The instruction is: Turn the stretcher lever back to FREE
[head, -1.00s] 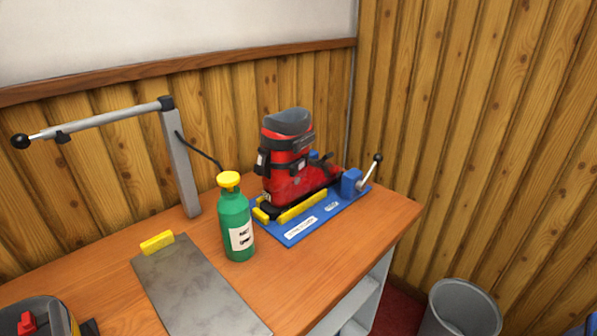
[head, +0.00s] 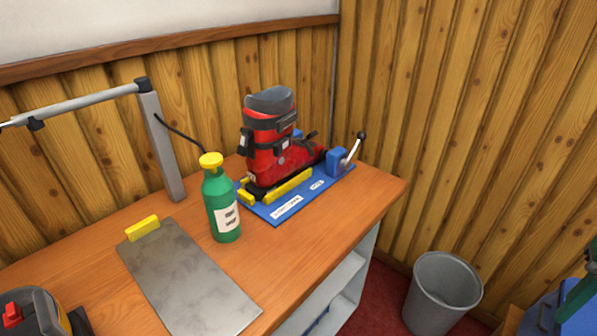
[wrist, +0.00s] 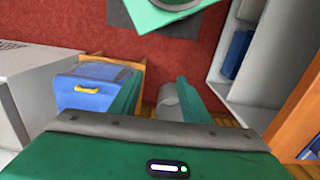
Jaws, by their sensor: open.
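The stretcher lever (head: 353,150) is a short metal rod with a black knob, rising up and to the right from a blue block (head: 337,163) on the right end of the blue stretcher base (head: 270,214). A red and black ski boot (head: 272,150) stands upright on the base. Labels lie on the base, too small to read. My gripper (wrist: 160,88) shows in the wrist view as two green fingers, spread apart with nothing held between them. It points toward the floor area, away from the lever, which is not in the wrist view.
A green bottle (head: 222,205) with a yellow cap stands left of the base. A metal plate (head: 185,285) lies on the bench (head: 300,265), near a grey lamp-like arm (head: 160,145). A grey bin (head: 443,290) stands on the floor at right. A blue box (wrist: 92,88) shows in the wrist view.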

